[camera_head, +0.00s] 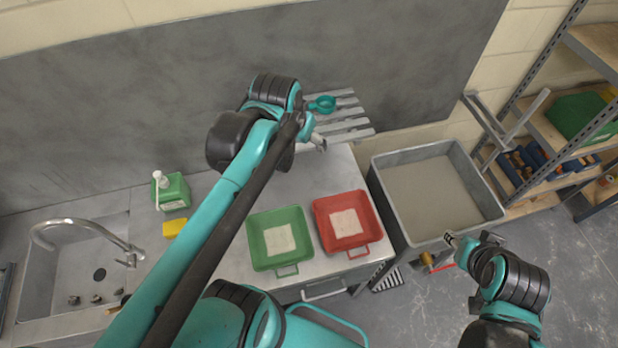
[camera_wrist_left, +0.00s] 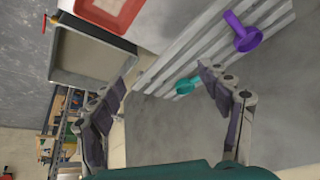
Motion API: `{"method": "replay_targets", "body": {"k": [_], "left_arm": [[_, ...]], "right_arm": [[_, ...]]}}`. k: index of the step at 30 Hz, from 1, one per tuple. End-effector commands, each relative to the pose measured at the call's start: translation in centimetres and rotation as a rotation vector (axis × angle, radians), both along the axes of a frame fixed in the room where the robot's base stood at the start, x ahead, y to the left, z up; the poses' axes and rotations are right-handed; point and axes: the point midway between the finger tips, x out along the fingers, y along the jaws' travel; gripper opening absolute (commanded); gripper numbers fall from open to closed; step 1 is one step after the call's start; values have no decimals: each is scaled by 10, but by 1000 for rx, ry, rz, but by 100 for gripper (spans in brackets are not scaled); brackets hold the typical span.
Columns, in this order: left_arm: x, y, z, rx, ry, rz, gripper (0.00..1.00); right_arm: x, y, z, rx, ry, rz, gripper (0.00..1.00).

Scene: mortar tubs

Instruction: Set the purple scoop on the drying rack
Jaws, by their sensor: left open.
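The purple scoop (camera_wrist_left: 246,39) lies on the slats of the drying rack (camera_wrist_left: 186,54) in the left wrist view. I cannot make it out in the head view, where my left arm covers part of the rack (camera_head: 345,124). A teal scoop (camera_wrist_left: 187,85) lies at the rack's edge; it also shows in the head view (camera_head: 322,104). My left gripper (camera_wrist_left: 162,79) is open and empty, near the rack and apart from the purple scoop. It also shows in the head view (camera_head: 317,141). My right gripper (camera_head: 449,238) is by the grey tub's front corner; its jaws are too small to read.
A green tray (camera_head: 262,225) and a red tray (camera_head: 321,213) stand on the counter. A large grey mortar tub (camera_head: 379,190) is right of them. Soap bottle (camera_head: 173,192), yellow sponge (camera_head: 174,228) and sink (camera_head: 55,283) are at left; shelves (camera_head: 548,134) stand at right.

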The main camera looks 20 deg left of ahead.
Motion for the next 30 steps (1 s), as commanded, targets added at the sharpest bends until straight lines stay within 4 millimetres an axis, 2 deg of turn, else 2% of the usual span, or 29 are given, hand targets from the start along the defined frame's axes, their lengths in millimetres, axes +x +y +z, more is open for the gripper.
{"method": "replay_targets", "body": {"k": [1,3,9,23,26,30], "left_arm": [[-18,-15,-9,-10,-36,-7,77],[-36,-30,-21,-27,-80,-6,77],[-64,-51,-44,-62,-159,-4,77],[-68,-54,-52,-70,-173,-3,77],[-68,-54,-65,-70,-172,-3,77],[-68,-54,-100,-70,-172,-3,77]], "right_arm": [[0,0,0,0,0,0,40],[0,0,0,0,0,0,40],[0,0,0,0,0,0,40],[0,0,-4,0,0,0,40],[0,0,-17,0,0,0,40],[0,0,-52,0,0,0,40]]}}
